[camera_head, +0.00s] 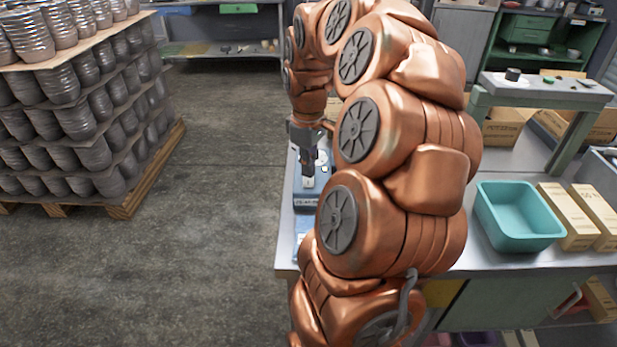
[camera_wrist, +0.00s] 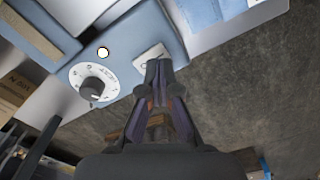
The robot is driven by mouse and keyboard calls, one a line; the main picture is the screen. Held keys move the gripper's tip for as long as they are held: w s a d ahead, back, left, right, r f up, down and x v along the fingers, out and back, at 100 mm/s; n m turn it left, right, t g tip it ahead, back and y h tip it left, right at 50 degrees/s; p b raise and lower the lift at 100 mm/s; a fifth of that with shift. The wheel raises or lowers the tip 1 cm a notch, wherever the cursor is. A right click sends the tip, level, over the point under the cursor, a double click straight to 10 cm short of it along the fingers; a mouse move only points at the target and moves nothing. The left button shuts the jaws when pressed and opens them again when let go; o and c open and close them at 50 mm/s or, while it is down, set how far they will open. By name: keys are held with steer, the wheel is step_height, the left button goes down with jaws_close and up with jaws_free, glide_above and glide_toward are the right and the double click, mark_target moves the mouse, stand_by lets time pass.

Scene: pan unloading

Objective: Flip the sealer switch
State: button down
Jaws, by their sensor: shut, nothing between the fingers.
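The sealer is a blue machine (camera_head: 307,198) on the left part of the metal table, partly hidden by my arm. In the wrist view its blue body (camera_wrist: 125,38) fills the upper left. It carries a dark dial knob (camera_wrist: 92,89) on a white scale, a lit round lamp (camera_wrist: 103,52) and a white switch plate (camera_wrist: 146,57). My gripper (camera_wrist: 159,70) is shut and empty, its tips right at the edge of the switch plate. Whether they touch it I cannot tell. In the head view my gripper (camera_head: 309,172) points down over the sealer.
A teal bin (camera_head: 520,215) and tan boxes (camera_head: 568,220) stand on the right of the table (camera_head: 480,258). A grey raised shelf (camera_head: 545,90) stands behind them. A pallet of stacked metal pans (camera_head: 75,110) is at the left. The floor between is clear.

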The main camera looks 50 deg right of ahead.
mark_target(307, 184)
steer(key=shift+r+p, duration=0.55)
steer(key=shift+r, duration=1.65)
steer(key=shift+a, duration=0.25)
steer(key=s+a+f, duration=0.1)
steer(key=s+a, duration=0.1)
steer(key=a, duration=0.8)
steer(key=s+a+f, duration=0.1)
steer(key=s+a, duration=0.1)
steer(key=a, duration=0.7)
steer(key=s+a+f+m+g, duration=0.1)
steer(key=s+a+f, duration=0.4)
steer(key=s+a, duration=0.5)
steer(key=shift+s+m+g, duration=0.4)
steer(key=shift+s, duration=0.7)
